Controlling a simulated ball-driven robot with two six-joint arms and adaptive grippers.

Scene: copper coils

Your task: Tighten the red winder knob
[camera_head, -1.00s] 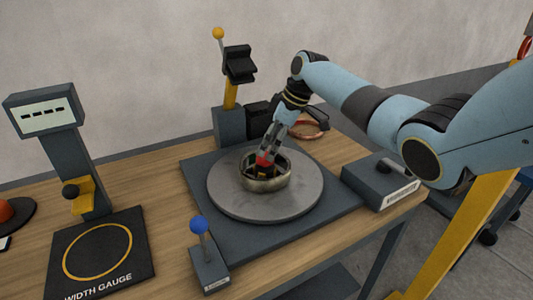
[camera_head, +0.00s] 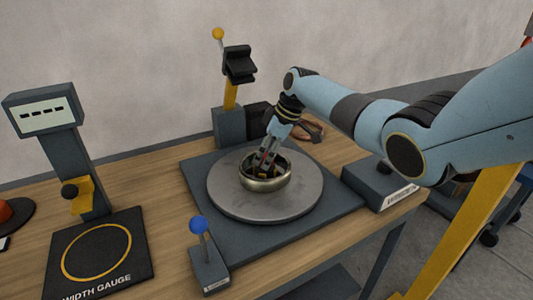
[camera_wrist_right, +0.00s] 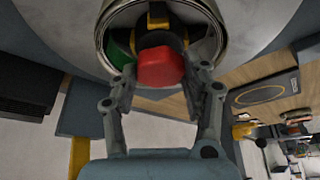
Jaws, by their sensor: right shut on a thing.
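The red winder knob (camera_wrist_right: 160,67) is a faceted block inside the metal ring of the winder (camera_wrist_right: 108,14) in the right wrist view. My right gripper (camera_wrist_right: 167,76) has a finger on each side of it and is shut on it. In the head view my right gripper (camera_head: 265,166) reaches down into the metal ring (camera_head: 265,184) on the round grey turntable (camera_head: 300,205). There its fingers mostly hide the knob. My left gripper is in neither view.
A post with a black clamp (camera_head: 238,65) stands behind the turntable. A blue-knobbed lever (camera_head: 198,225) is at the front, a box with a barcode label (camera_head: 375,190) at the right. The width gauge (camera_head: 65,150) is at left. A copper coil (camera_head: 313,132) lies behind.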

